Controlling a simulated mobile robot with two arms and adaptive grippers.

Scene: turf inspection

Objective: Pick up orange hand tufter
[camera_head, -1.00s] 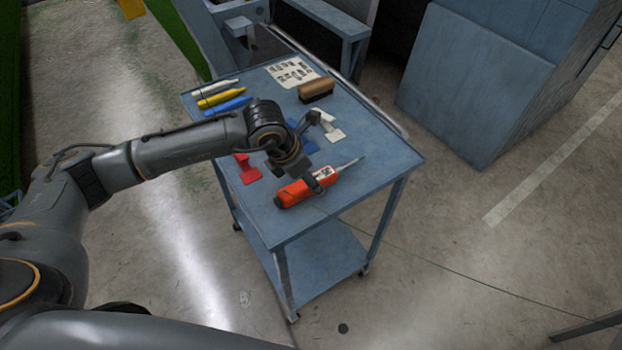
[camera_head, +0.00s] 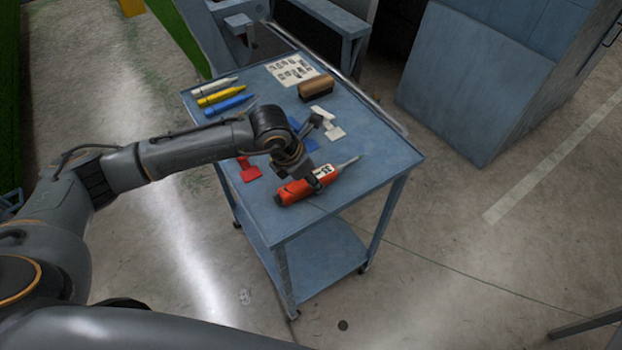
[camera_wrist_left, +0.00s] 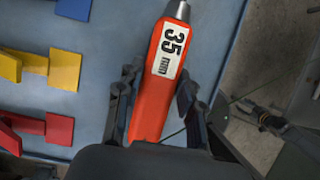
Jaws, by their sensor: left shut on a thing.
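The orange hand tufter (camera_head: 296,190) lies on the top of the blue cart near its front right edge, its metal tip pointing right. In the left wrist view the tufter (camera_wrist_left: 152,108) shows a white label reading 35 mm. My left gripper (camera_head: 318,176) is at its body from above. In the left wrist view the fingers of my left gripper (camera_wrist_left: 155,100) stand on both sides of the orange body and are shut on it. The tufter's rear end is hidden there behind the gripper.
The cart top (camera_head: 385,150) also holds white, yellow and blue markers (camera_head: 222,95), a printed sheet (camera_head: 291,70), a wooden brush (camera_head: 315,88), a white tool (camera_head: 327,122) and a red piece (camera_head: 248,169). A large blue-grey cabinet (camera_head: 470,85) stands at the right.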

